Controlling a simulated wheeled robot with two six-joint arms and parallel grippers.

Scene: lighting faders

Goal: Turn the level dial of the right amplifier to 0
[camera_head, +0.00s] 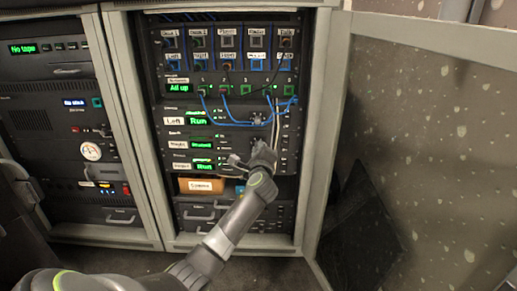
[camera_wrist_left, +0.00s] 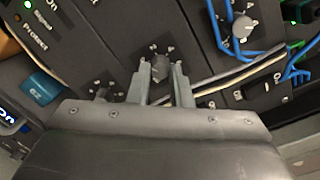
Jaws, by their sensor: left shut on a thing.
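The right amplifier (camera_head: 200,145) is the middle one of three stacked units in the rack, with a white label reading "Right" and a small green display too blurred to read surely. My left gripper (camera_head: 262,153) reaches to its right part and hides its dial in the head view. In the left wrist view, my left gripper (camera_wrist_left: 162,82) is shut on the dark level dial (camera_wrist_left: 161,66), one finger on each side. Pale marks ring the dial; its pointer setting cannot be told. My right gripper is in neither view.
The left amplifier's dial (camera_wrist_left: 243,27) sits beside blue cables (camera_wrist_left: 298,62). Grey and white cables run close to my fingers. Another dial (camera_wrist_left: 101,94) is on the other side. An open cabinet door (camera_head: 410,150) stands to the right.

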